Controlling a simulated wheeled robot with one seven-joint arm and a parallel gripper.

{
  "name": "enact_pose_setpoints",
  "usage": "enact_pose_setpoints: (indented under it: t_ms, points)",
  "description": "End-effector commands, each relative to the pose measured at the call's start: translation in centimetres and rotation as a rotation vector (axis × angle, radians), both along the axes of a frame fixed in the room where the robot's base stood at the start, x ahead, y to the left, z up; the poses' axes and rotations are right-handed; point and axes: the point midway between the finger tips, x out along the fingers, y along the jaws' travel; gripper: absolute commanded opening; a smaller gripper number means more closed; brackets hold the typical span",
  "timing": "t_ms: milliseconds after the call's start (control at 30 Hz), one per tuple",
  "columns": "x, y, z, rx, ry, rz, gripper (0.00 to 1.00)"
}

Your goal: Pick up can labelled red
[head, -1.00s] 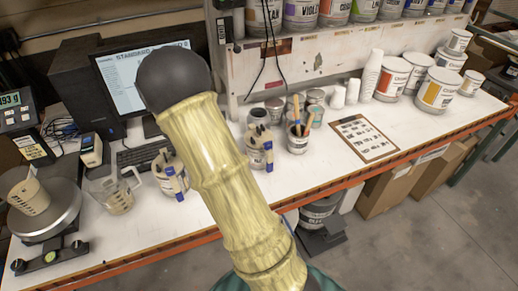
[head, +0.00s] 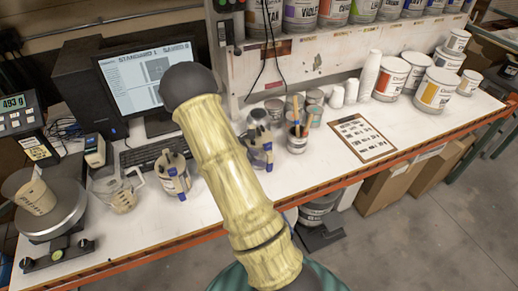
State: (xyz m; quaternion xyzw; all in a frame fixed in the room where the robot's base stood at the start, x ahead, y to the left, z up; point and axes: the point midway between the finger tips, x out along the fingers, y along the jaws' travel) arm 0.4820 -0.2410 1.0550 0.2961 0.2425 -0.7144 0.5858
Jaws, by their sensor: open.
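No label reading "red" is legible. A white can with a red band (head: 391,80) stands upright at the right of the bench, beside a white can with an orange band (head: 433,93). On the upper shelf is a row of large cans, among them one lettered "VIOLET" (head: 300,14) and one with an orange-red band (head: 334,12); their tops are cut off by the picture edge. My arm rises through the middle of the head view and ends visibly in a dark rounded joint over the bench. My gripper does not show, and no can is seen held.
The white bench (head: 300,185) has free room at its front. A clipboard (head: 361,137), a cup of sticks (head: 297,138), small cans and stacked white cups (head: 370,75) stand right of my arm. A monitor (head: 148,78), a jug (head: 117,193) and a scale (head: 50,212) stand left.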

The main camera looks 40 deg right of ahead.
Motion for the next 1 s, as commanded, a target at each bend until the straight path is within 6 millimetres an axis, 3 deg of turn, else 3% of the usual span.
enact_pose_setpoints:
  t_ms: [267, 600, 1000]
  points:
    - [-0.2, -0.8, -0.6, -0.001, 0.004, -0.001, 0.42]
    - [-0.8, -3.4, -3.5, -0.001, 0.002, -0.001, 0.42]
    - [-0.8, -3.5, -3.7, 0.0, 0.0, 0.0, 0.42]
